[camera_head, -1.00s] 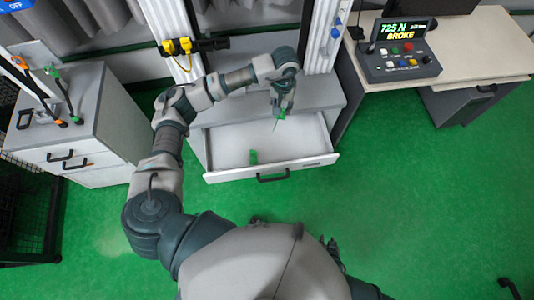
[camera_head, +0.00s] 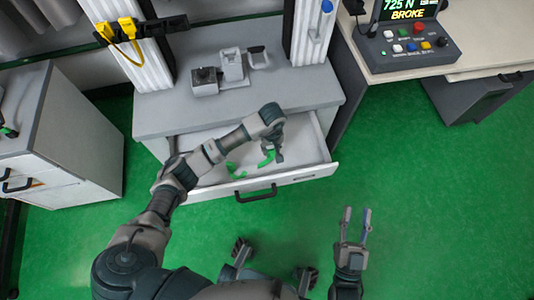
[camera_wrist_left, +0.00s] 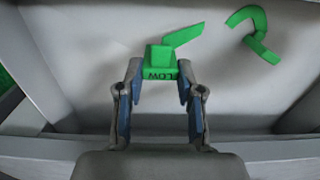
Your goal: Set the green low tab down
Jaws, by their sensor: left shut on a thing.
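The green low tab (camera_wrist_left: 160,67), with LOW printed on its block and a slanted arm on top, sits between my left fingertips (camera_wrist_left: 158,82) in the left wrist view. My left gripper (camera_head: 274,155) is shut on it, down inside the open drawer (camera_head: 212,187). The tab also shows beside the gripper in the head view (camera_head: 267,158). I cannot tell whether it touches the drawer floor. A second green piece, hook-shaped (camera_wrist_left: 257,33), lies apart on the drawer floor. My right gripper (camera_head: 356,217) is open and empty over the green floor.
The drawer's front wall and black handle (camera_head: 256,194) are close to my left gripper. Small grey fixtures (camera_head: 232,67) stand on the bench top (camera_head: 180,112) behind. A control console (camera_head: 405,45) is at the upper right. Drawer floor around the pieces is clear.

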